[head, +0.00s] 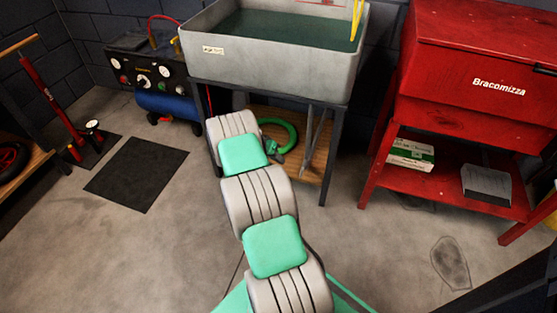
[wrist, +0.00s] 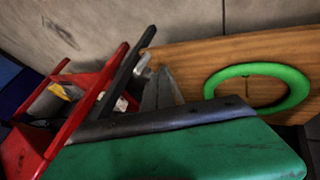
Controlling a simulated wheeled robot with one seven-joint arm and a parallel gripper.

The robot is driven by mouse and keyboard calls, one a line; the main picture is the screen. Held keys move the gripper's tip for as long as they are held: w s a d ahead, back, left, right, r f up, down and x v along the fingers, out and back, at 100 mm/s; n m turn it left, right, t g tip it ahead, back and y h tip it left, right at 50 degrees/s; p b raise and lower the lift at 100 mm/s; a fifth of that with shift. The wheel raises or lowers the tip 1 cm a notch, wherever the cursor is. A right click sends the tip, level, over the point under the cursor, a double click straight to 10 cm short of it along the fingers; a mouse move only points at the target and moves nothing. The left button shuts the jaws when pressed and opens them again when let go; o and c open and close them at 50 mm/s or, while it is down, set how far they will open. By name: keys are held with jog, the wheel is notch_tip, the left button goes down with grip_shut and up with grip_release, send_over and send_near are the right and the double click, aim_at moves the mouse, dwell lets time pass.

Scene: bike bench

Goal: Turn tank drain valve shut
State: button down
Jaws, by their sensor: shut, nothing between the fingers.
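The grey tank (head: 262,72) holds dark green liquid and stands on a dark frame in the head view. A green ring (head: 292,136) shows at the wooden shelf below it; it also shows at the right of the wrist view (wrist: 292,97). I cannot tell whether it is a hose or part of the valve. No drain valve handle is clearly visible.
A red cabinet (head: 460,118) stands right of the tank, with a box (head: 411,153) on its lower shelf. A blue compressor (head: 168,106) stands left. A black mat (head: 136,173) lies on open floor. The tank frame leg (head: 331,155) stands close right of the ring.

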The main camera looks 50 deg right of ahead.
aim_at(302, 171)
jog(key=s+d+f+b, duration=0.2)
jog(key=s+d+f, duration=0.2)
jog(key=s, duration=0.1)
jog(key=shift+f, duration=0.3)
jog(key=shift+d, duration=0.1)
jog(key=shift+s+d, duration=0.1)
jog(key=shift+s, duration=0.05)
